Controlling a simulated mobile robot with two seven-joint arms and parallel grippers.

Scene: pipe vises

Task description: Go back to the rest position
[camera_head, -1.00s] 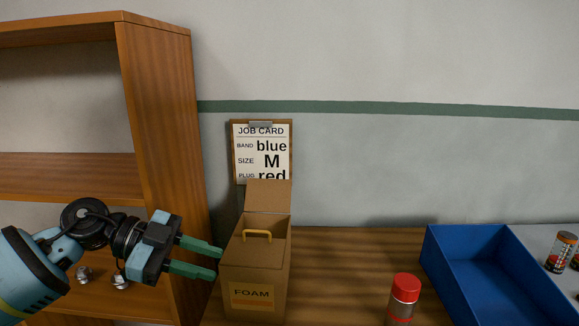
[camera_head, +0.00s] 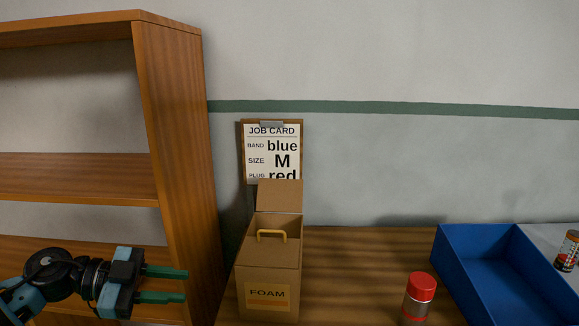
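My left gripper (camera_head: 166,285) is at the lower left, in front of the shelf unit. Its two green fingers point right and are apart with nothing between them. The fingertips are to the left of the FOAM box (camera_head: 267,297) and clear of it. My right gripper is not in view.
The FOAM box has a raised lid and a yellow handle. A wooden shelf unit (camera_head: 180,150) stands at left. A job card (camera_head: 271,152) hangs on the wall. A red-capped jar (camera_head: 419,295) and a blue tray (camera_head: 500,270) are at right. A striped can (camera_head: 568,250) is at the right edge.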

